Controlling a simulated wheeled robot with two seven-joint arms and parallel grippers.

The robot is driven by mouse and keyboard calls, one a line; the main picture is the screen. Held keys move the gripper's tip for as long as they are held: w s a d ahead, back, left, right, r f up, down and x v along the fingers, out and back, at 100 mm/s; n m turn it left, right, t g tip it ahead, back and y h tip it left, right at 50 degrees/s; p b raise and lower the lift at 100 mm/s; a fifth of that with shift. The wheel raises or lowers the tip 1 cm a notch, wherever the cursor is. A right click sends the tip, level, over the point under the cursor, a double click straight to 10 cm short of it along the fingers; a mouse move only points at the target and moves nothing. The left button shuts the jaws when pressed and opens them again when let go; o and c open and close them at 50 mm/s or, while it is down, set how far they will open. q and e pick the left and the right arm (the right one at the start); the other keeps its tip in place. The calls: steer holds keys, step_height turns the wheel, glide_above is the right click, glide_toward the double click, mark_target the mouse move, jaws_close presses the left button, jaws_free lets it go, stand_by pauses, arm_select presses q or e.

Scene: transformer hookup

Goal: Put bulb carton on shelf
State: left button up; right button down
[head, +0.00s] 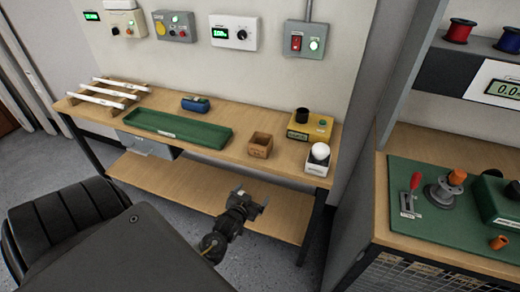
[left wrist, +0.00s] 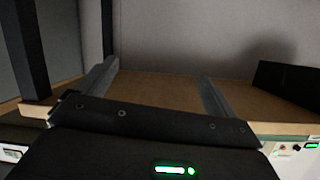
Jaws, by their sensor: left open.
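A small brown open-topped box (head: 260,145), which looks like the bulb carton, stands upright on the bench top near its front edge. The lower wooden shelf (head: 165,183) under the bench looks bare where it shows. My left gripper (head: 256,198) is open and empty in front of the lower shelf's right part, below the box and apart from it. In the left wrist view its two fingers (left wrist: 158,85) stand wide apart with only a wooden surface and grey wall behind them. My right gripper is not in view.
The bench top (head: 228,153) also holds a green tray (head: 178,128), a blue item (head: 196,104), a yellow meter (head: 310,125) and a white bulb (head: 320,151) on a small base. A grey box (head: 150,146) hangs under the bench. A dark bench leg (head: 313,225) stands right of my gripper.

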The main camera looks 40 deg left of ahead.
mark_target(257, 146)
arm_select(q)
step_height(257, 146, up, 16)
steer(key=w+a+n+t+y, duration=0.2)
steer(key=t, duration=0.1)
steer(key=x, duration=0.4)
steer(key=shift+w+r, duration=0.15)
steer(key=shift+r, duration=0.1)
steer(key=shift+w+a, duration=0.15)
steer(key=shift+w, duration=0.3)
steer(key=shift+w+r, duration=0.1)
steer(key=shift+w, duration=0.1)
steer(key=p+x, duration=0.1)
steer(key=x, duration=0.2)
steer(key=shift+w+a+r, duration=0.1)
steer(key=shift+w+a, duration=0.1)
steer(key=shift+w, duration=0.1)
steer(key=shift+w+a, duration=0.2)
steer(key=shift+w, duration=0.3)
steer(key=c, duration=1.1)
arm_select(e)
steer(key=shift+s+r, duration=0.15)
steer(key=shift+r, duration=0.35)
